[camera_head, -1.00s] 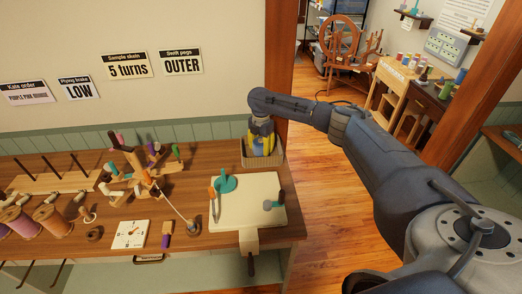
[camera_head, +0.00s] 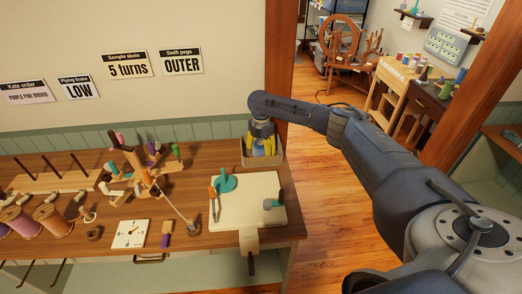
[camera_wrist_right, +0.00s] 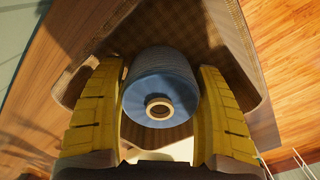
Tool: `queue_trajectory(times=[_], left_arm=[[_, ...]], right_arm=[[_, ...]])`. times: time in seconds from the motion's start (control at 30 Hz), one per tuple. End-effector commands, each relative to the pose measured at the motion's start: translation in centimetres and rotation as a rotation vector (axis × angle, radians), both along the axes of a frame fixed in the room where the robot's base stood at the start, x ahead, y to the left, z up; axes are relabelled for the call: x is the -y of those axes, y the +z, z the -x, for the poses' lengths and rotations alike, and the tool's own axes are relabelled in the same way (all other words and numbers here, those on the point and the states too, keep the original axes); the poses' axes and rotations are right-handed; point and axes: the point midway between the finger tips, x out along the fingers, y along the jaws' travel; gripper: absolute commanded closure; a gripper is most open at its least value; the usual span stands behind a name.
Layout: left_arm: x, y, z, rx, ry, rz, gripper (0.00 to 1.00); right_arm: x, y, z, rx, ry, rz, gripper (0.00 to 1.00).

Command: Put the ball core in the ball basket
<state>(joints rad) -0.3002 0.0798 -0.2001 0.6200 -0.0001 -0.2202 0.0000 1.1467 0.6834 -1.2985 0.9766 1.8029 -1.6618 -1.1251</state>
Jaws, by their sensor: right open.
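The ball core (camera_wrist_right: 160,85), a blue cylinder with a pale ring at its near end, is inside the woven ball basket (camera_wrist_right: 208,48) in the right wrist view. The yellow fingers of my right gripper (camera_wrist_right: 160,118) stand open on either side of it, with a visible gap on the right. In the head view, the basket (camera_head: 262,162) stands at the back right of the table. My right gripper (camera_head: 263,147) points down into it, and a bit of blue shows between the fingers. The core's far end and underside are hidden. My left gripper is not in view.
A pale board (camera_head: 245,205) with a teal piece (camera_head: 225,182) lies in front of the basket. A wooden peg stand (camera_head: 140,175), large spools (camera_head: 52,222) and a white dial card (camera_head: 130,234) fill the table's left part. The wooden door frame rises close to the basket.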

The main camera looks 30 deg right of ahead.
Motion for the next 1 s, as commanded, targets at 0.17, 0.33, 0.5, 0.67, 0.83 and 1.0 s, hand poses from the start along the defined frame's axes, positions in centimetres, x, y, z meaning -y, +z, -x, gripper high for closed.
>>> queue_trajectory(times=[0.17, 0.33, 0.5, 0.67, 0.83, 1.0], left_arm=[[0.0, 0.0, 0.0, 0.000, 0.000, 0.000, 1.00], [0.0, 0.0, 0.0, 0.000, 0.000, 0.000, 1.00], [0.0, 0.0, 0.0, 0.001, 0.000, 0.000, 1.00], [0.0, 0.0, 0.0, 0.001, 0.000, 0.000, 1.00], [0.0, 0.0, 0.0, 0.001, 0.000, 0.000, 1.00], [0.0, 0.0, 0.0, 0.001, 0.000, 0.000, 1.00]], right_arm=[[0.0, 0.9, 0.0, 0.001, 0.001, 0.001, 0.31], [0.0, 3.4, -0.1, 0.003, 0.002, 0.000, 0.31], [0.0, 6.5, -0.1, 0.003, 0.001, -0.001, 0.31], [0.0, 9.0, -0.1, 0.002, 0.001, 0.000, 0.31], [0.0, 11.0, 0.0, 0.002, 0.001, -0.001, 0.31], [0.0, 12.0, 0.0, 0.000, 0.000, 0.000, 0.31]])
